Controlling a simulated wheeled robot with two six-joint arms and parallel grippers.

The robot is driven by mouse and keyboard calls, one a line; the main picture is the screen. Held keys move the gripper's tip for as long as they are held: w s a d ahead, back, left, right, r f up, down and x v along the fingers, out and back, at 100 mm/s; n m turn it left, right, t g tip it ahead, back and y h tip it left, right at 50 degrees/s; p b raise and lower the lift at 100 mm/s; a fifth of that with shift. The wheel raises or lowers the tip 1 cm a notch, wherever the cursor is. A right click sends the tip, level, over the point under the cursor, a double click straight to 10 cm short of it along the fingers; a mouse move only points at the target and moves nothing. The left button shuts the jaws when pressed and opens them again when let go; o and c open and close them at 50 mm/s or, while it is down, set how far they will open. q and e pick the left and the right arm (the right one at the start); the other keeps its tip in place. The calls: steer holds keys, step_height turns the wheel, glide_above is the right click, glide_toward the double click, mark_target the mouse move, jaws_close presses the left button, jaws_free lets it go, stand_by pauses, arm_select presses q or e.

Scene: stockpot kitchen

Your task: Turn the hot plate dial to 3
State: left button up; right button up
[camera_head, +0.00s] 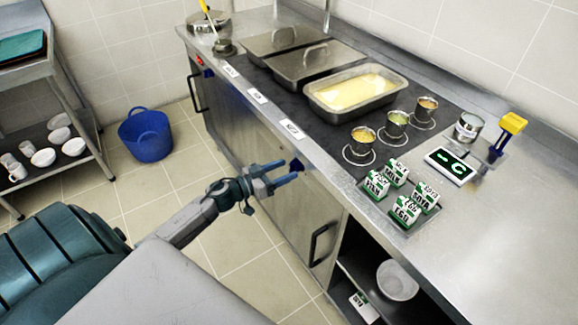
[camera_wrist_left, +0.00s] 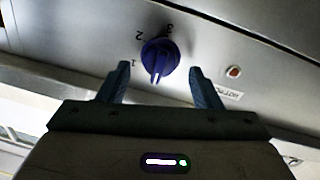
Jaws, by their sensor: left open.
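The hot plate dial (camera_wrist_left: 160,57) is a dark blue knob on the steel front panel. The numbers 1, 2 and 3 run around it from the left up to the top in the left wrist view. Its pale pointer mark faces down, slightly left, on none of the numbers. My left gripper (camera_wrist_left: 158,86) is open, with its fingers below and to either side of the dial, not closed on it. In the head view the left gripper (camera_head: 290,170) is close in front of the counter's front, by the blue dial (camera_head: 298,164). My right gripper is not in view.
A red indicator (camera_wrist_left: 233,71) and a label sit right of the dial. On the counter stand a tray of yellow food (camera_head: 354,90), lidded pans (camera_head: 315,62), small cups (camera_head: 363,135), cartons (camera_head: 405,210) and a display (camera_head: 450,166). A blue bucket (camera_head: 146,137) is on the floor.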

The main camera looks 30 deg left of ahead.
mark_target(294, 166)
arm_select(q)
steer(key=shift+x, duration=1.2)
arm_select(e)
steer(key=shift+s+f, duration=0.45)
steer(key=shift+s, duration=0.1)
arm_select(q)
steer(key=c, duration=1)
steer(key=shift+p, duration=0.3)
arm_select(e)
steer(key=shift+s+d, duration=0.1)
